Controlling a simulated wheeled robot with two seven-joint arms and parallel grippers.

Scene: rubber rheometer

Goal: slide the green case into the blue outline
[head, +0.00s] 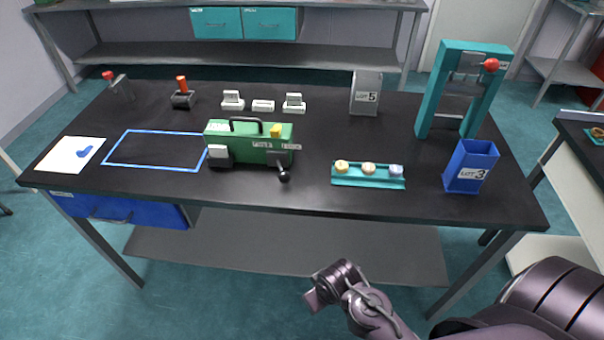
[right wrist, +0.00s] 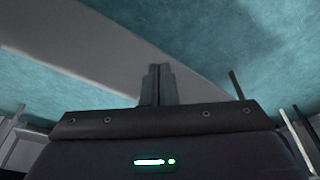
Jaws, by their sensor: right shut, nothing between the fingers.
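The green case (head: 250,148) stands on the black table in the head view, with a dark handle on top, a yellow block and a dark knob low at its right front. The blue outline (head: 122,164) is a taped rectangle on the table just left of the case. The case's left end is at the outline's right edge, and most of the case is outside it. My right gripper (right wrist: 158,84) is shut and empty in the right wrist view, over the floor and a grey surface. In the head view my right arm is in front of the table, clear of the case. My left gripper is not in view.
A white sheet with a blue mark (head: 77,154) lies left of the outline. A teal tray (head: 368,183) with three small pieces, a blue bin (head: 470,166) and a teal frame (head: 436,92) stand to the right. Switches and white blocks line the back. The outline's inside is bare.

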